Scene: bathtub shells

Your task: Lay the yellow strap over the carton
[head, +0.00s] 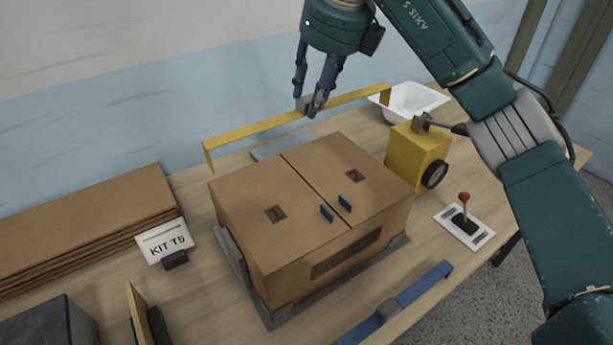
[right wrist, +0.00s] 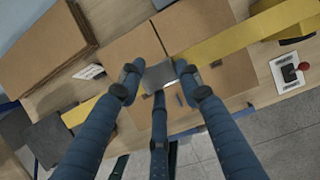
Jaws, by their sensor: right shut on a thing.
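The carton (head: 285,220) is a brown box with two closed top flaps, sitting in a grey corner frame on the table. The yellow strap (head: 250,127) is a long flat bar with bent-down ends. My right gripper (head: 312,107) is shut on a grey block at the strap's middle and holds it up behind the carton's rear edge in the head view. In the right wrist view the blue fingers (right wrist: 160,80) close around the grey block, with the strap (right wrist: 240,32) running out to both sides above the carton (right wrist: 137,48). My left gripper is not in view.
A yellow box with a black wheel (head: 415,155) stands right of the carton, near a white basin (head: 412,101). A red-knobbed lever (head: 463,218) is at the right. A blue strap (head: 397,304) lies in front. Stacked cardboard (head: 85,225) and a "KIT T5" card (head: 164,241) are left.

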